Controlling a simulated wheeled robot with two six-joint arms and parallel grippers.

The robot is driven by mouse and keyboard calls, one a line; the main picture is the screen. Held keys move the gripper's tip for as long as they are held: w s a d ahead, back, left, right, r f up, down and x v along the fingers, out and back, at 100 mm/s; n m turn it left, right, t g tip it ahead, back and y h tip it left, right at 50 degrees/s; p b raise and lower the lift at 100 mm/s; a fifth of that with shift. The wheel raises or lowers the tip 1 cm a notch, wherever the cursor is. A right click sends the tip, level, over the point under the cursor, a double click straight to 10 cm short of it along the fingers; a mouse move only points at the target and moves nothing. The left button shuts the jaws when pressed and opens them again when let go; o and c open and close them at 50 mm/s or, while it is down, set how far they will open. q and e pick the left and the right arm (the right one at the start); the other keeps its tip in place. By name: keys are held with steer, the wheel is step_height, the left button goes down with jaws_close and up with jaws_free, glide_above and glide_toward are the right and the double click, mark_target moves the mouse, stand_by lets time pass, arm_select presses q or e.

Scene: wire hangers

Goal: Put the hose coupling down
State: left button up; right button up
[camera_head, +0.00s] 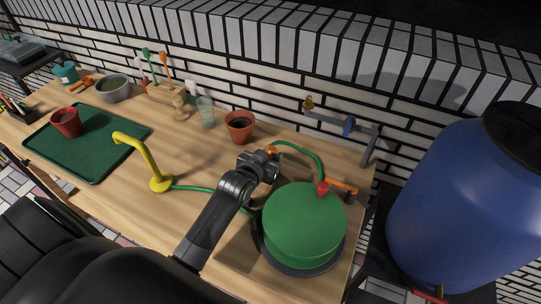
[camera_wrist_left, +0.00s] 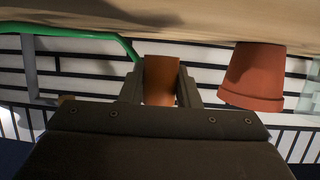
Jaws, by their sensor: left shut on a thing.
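My left gripper (camera_head: 268,157) is shut on the orange hose coupling (camera_head: 272,150), above the table behind the green round reel. In the left wrist view the coupling (camera_wrist_left: 161,80) sits between the two dark fingers. A green hose (camera_head: 304,147) arcs from near the coupling to the right and down toward the reel (camera_head: 304,222). The hose (camera_wrist_left: 75,30) also shows at the upper left of the wrist view. I cannot tell how far the coupling is above the wood. My right gripper is not in view.
A terracotta pot (camera_head: 239,127) stands close behind the gripper, with a glass (camera_head: 206,112) to its left. A yellow curved spout (camera_head: 160,182) stands left of my arm. A green tray (camera_head: 96,158) holds a red pot (camera_head: 67,122). Bare wood (camera_head: 195,155) lies left of the gripper.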

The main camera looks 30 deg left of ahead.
arm_select(q)
steer(key=shift+f, duration=0.1)
steer(key=shift+s+f, duration=0.25)
steer(key=shift+f, duration=0.25)
steer(key=o, duration=1)
steer(key=shift+f, duration=0.2)
steer(key=shift+s, duration=0.1)
steer(key=shift+r, duration=0.55)
steer(key=v, duration=1.1)
steer(key=shift+s+r, duration=0.15)
steer(key=shift+r, duration=0.35)
